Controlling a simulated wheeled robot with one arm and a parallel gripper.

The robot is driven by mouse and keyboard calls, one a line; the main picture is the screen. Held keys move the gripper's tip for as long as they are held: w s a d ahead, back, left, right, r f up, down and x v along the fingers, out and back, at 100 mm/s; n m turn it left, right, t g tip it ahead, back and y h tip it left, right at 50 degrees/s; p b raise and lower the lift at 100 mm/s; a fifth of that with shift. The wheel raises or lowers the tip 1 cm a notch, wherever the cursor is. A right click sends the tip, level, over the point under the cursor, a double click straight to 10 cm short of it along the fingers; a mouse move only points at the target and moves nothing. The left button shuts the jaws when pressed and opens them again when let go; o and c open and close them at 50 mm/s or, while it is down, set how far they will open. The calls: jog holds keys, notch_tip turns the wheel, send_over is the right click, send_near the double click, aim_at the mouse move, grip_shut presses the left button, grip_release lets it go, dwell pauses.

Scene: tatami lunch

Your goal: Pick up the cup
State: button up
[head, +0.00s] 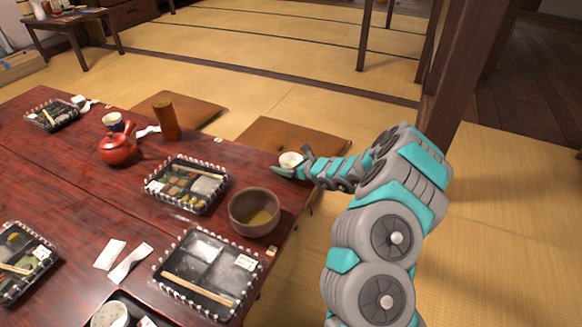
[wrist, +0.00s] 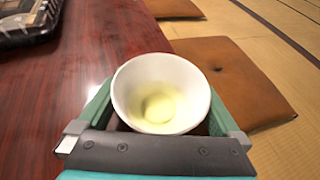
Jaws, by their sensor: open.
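A small white cup (head: 290,160) with pale yellow-green liquid stands near the far right corner of the dark red table. In the wrist view the cup (wrist: 161,92) fills the middle, its rim facing the camera. My gripper (head: 291,167) is at the cup, with its arm reaching in from the right. In the wrist view my gripper (wrist: 155,112) is open, with one green finger on each side of the cup. The cup hides parts of the fingers, and I cannot tell whether they touch it.
The red table (head: 62,185) holds a brown bowl (head: 254,212), lunch trays (head: 187,184), a red teapot (head: 118,149) and a brown cylinder (head: 166,119). Brown cushions (head: 275,136) lie on the tatami beyond the table. A wooden post (head: 462,75) stands behind my arm.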

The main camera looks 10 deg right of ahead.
aim_at(286, 165)
jog(key=c, duration=1.1)
jog(key=shift+r, duration=0.25)
jog(key=shift+r, duration=1.55)
jog(key=shift+s+d+r, duration=0.25)
jog(key=shift+s+d, duration=1.4)
jog(key=shift+s, duration=0.4)
jog(key=shift+s+d+r, duration=0.25)
jog(key=shift+s+d, duration=1.45)
jog(key=shift+s, duration=0.4)
jog(key=shift+s+d+r, duration=0.25)
jog(key=shift+s+d, duration=1.4)
jog(key=shift+s, duration=0.4)
